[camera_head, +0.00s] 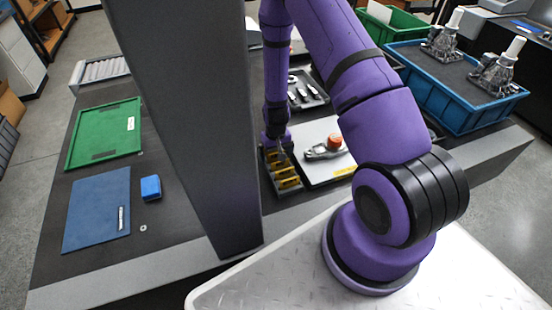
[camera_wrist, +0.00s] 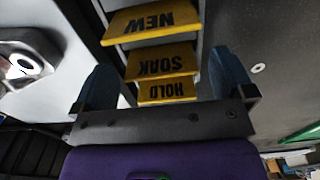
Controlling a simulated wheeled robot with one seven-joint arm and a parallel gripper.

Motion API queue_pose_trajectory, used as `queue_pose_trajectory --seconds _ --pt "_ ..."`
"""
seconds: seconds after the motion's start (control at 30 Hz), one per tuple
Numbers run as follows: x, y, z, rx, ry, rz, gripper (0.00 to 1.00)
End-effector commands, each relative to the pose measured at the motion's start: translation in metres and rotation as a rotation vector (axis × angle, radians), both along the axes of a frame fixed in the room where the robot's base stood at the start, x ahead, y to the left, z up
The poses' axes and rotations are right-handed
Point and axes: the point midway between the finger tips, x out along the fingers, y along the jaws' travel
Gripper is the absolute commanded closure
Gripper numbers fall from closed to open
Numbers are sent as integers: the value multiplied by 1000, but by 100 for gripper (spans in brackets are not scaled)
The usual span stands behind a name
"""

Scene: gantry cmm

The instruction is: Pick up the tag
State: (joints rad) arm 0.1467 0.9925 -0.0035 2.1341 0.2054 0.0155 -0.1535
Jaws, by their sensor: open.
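Several yellow tags stand in a row in a dark rack (camera_head: 272,183). In the wrist view three read upside down: the NEW tag (camera_wrist: 152,20), the SOAK tag (camera_wrist: 161,62) and the HOLD tag (camera_wrist: 167,91). The task does not say which tag is meant. My gripper (camera_wrist: 163,80) is open, with one blue finger on each side of the SOAK and HOLD tags; nothing shows clamped between them. In the head view my gripper (camera_head: 278,149) is over the far end of the rack, partly hidden by my own arm.
Right of the rack, a white plate (camera_head: 318,173) bears a metal part with an orange-red top (camera_head: 335,142). A tray of small parts (camera_head: 309,92) lies behind. A blue crate (camera_head: 462,120) stands at right. A blue block (camera_head: 151,188) and blue mat (camera_head: 90,222) lie at left.

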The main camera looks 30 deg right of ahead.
Motion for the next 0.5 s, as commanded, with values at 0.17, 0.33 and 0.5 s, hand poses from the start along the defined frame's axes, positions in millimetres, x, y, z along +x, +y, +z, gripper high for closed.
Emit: queue_pose_trajectory --seconds 0.17,0.33,0.5 --pt "0 0 -11 0 0 0 0" --pt "0 0 -11 0 -1 0 0" --pt "0 0 -11 0 0 0 25"
